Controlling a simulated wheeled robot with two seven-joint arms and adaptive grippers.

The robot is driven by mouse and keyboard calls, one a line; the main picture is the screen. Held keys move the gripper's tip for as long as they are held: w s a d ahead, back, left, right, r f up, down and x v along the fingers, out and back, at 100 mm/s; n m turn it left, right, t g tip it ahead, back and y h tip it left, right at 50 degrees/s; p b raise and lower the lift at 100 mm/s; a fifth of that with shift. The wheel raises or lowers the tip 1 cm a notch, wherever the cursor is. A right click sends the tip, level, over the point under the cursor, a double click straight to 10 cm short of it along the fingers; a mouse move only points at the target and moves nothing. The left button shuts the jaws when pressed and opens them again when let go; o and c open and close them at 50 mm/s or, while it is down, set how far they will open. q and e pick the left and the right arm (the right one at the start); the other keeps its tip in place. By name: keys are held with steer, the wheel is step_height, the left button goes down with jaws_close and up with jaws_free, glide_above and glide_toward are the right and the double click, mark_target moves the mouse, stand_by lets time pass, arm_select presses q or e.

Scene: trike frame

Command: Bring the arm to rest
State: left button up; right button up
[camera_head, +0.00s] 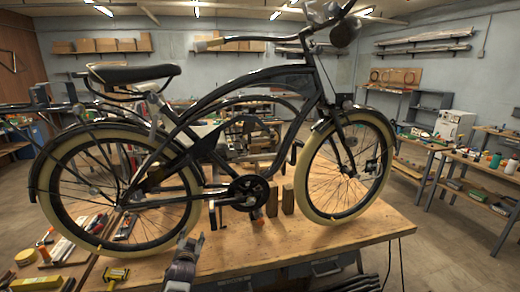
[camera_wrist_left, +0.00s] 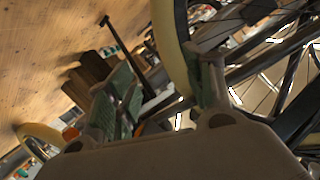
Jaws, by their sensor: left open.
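My left gripper (camera_head: 190,240) reaches up from the bottom of the head view, in front of the bench's near edge and below the bicycle's pedal. In the left wrist view its two fingers (camera_wrist_left: 160,95) stand apart with green pads showing. I see nothing held between them; the bicycle's tyre and frame show behind. The black bicycle (camera_head: 235,100) with cream tyres stands upright on the wooden workbench (camera_head: 330,240). I cannot tell how near the fingers are to the tyre. My right gripper is not in view.
Wooden blocks (camera_head: 287,198) stand on the bench under the frame. A yellow tool (camera_head: 116,274) and other tools lie at the front left. Side tables with small items (camera_head: 470,165) stand at the right. The bench's right end is mostly clear.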

arm_select(q)
steer(key=s+d+f+n+g+h, duration=0.1)
steer(key=s+d+f+g, duration=0.15)
steer(key=f, duration=0.85)
steer(key=s+d+f+g+h, duration=0.1)
steer(key=s+d+f+h, duration=0.2)
steer(key=f, duration=0.8)
steer(key=s+d+f+g, duration=0.3)
steer(key=s+f, duration=1.1)
steer(key=f, duration=0.5)
steer(key=s+a+f+g, duration=0.2)
steer(key=s+f, duration=0.4)
steer(key=s, duration=0.9)
steer(key=s+a+f+g+y, duration=0.1)
steer(key=s+a+f+g, duration=0.2)
steer(key=s, duration=1.3)
steer(key=s+a+f+g, duration=0.2)
steer(key=s+f, duration=0.8)
steer(key=s, duration=0.5)
steer(key=shift+s+a+b, duration=0.4)
steer(key=shift+g, duration=0.25)
